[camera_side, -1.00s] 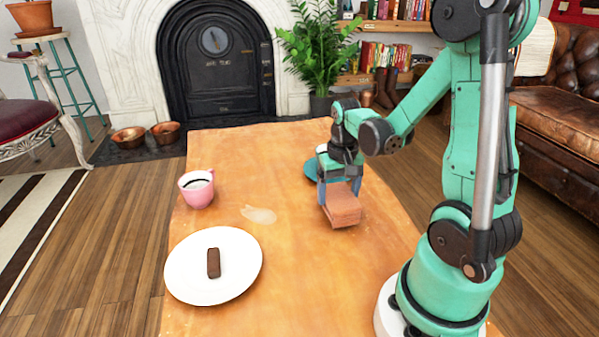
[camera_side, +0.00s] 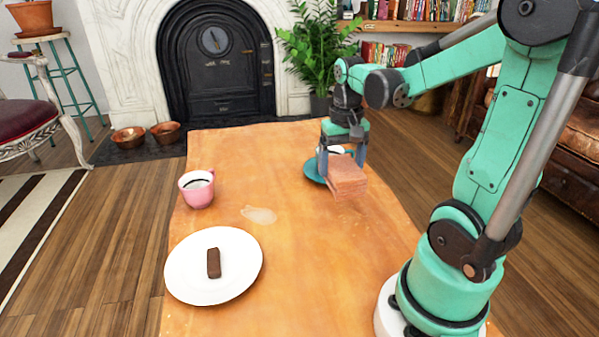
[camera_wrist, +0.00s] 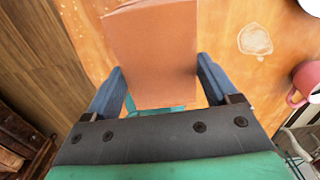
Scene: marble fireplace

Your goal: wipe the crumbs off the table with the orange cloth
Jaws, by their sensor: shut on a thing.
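The orange cloth (camera_side: 347,177) is a folded, brownish-orange block in my gripper (camera_side: 342,168), at the right side of the table. It also fills the upper middle of the wrist view (camera_wrist: 152,50), between the two blue fingers (camera_wrist: 165,88). My gripper is shut on it. The cloth appears held above the table, though the exact gap is hard to judge. A pale, irregular patch (camera_side: 259,214) lies mid-table, left of the gripper; in the wrist view it shows as a speckled, light-rimmed spot (camera_wrist: 254,40). Separate crumbs are too small to make out. The table (camera_side: 290,270) has an orange wooden top.
A white plate (camera_side: 187,267) with a brown bar (camera_side: 213,263) stands at the front left. A pink cup (camera_side: 196,190) with dark contents stands at the left edge.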

